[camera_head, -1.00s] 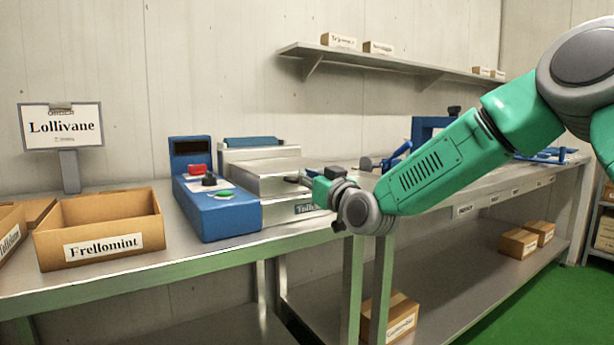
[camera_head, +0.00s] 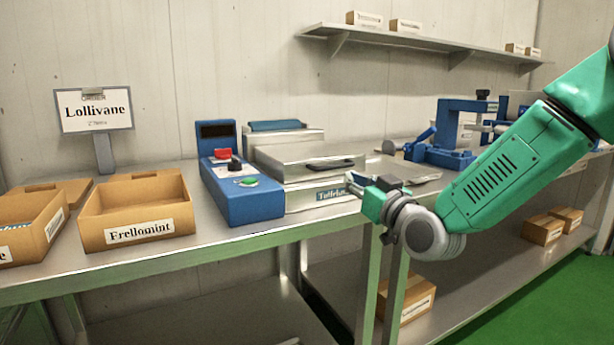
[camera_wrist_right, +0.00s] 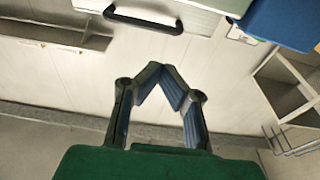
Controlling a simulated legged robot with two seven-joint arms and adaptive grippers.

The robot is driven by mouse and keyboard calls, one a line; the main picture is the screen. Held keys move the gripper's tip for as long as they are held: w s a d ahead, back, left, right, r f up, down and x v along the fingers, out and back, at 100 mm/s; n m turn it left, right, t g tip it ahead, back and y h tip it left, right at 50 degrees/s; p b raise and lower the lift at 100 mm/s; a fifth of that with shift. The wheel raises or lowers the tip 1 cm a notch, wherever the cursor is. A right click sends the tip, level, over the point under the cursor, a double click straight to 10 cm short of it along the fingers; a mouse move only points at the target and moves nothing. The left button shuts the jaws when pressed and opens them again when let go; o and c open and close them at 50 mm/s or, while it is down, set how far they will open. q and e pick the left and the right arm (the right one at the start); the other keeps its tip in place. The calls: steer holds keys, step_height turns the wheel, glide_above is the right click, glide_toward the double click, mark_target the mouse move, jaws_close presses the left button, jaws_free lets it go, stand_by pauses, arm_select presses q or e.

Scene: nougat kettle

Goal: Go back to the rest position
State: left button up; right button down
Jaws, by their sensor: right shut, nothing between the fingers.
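My right arm comes in from the right. Its gripper (camera_head: 352,182) is in front of the low steel machine (camera_head: 310,170) near the table's front edge, and it looks empty. In the right wrist view the two fingers (camera_wrist_right: 160,70) come together at their tips with nothing between them. A dark handle (camera_wrist_right: 143,20) of the machine shows beyond the fingertips there, apart from them. My left gripper is not in view.
A blue control box (camera_head: 240,195) with red and green buttons stands left of the machine. An open carton labelled Frellomint (camera_head: 140,232) and a Lollivane sign (camera_head: 95,110) stand further left. A blue press (camera_head: 445,140) stands behind my forearm. A wall shelf (camera_head: 420,42) runs above.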

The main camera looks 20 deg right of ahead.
steer(key=s+a+f+g+p, duration=0.25)
steer(key=s+f, duration=0.25)
steer(key=f, duration=0.5)
steer(key=s+a+f+g+p, duration=0.1)
steer(key=s+f+g, duration=0.35)
steer(key=f, duration=0.45)
steer(key=s+a+f+g+p, duration=0.1)
steer(key=s+f+g, duration=0.2)
steer(key=s+f, duration=0.5)
steer(key=s+f+g+h+p, duration=0.1)
steer(key=s+f+g, duration=0.2)
steer(key=s, duration=0.5)
steer(key=s+d+f+g+h+p, duration=0.1)
steer(key=s+f+g, duration=0.2)
steer(key=s+f, duration=0.2)
steer(key=s+f+m+g+p, duration=0.1)
steer(key=s+f+g, duration=0.2)
steer(key=s, duration=0.8)
steer(key=shift+d+f+h, duration=0.4)
steer(key=shift+f, duration=0.05)
